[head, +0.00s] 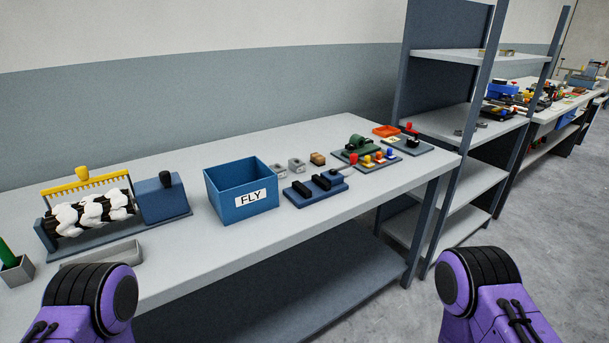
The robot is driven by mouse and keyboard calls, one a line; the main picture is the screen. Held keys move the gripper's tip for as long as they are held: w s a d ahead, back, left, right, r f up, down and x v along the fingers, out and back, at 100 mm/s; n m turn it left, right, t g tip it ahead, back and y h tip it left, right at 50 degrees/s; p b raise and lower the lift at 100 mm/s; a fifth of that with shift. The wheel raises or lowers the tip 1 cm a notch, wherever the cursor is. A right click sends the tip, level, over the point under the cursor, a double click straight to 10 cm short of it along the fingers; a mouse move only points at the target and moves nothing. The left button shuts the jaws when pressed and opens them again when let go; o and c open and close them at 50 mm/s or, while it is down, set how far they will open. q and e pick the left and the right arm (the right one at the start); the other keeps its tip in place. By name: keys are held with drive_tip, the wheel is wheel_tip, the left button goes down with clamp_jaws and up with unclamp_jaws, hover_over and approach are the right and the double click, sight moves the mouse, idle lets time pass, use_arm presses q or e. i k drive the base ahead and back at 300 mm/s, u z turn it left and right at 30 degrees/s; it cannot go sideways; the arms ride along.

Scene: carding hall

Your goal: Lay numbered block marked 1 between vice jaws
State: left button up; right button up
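A low blue device with two dark parallel bars and a grey handle at its right end, apparently the vice (309,193), sits on the grey bench right of the blue bin. Behind it stand small blocks: a grey block (279,171), a second grey block (297,166) and a brown block (318,158). Their markings are too small to read, so I cannot tell which is marked 1. Nothing clear shows between the bars. My purple arms show at the lower left and lower right corners, but neither gripper is in view.
A blue bin labelled FLY (241,203) stands left of the vice. A carding device with a yellow comb (87,187) and a grey tray (103,252) are farther left. Boards with coloured knobs (367,162) and an orange tray (386,131) lie right. A shelf rack (461,120) stands beyond.

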sight(298, 166)
drive_tip(key=z, duration=2.05)
drive_tip(key=i, duration=1.4)
drive_tip(key=u, duration=3.45)
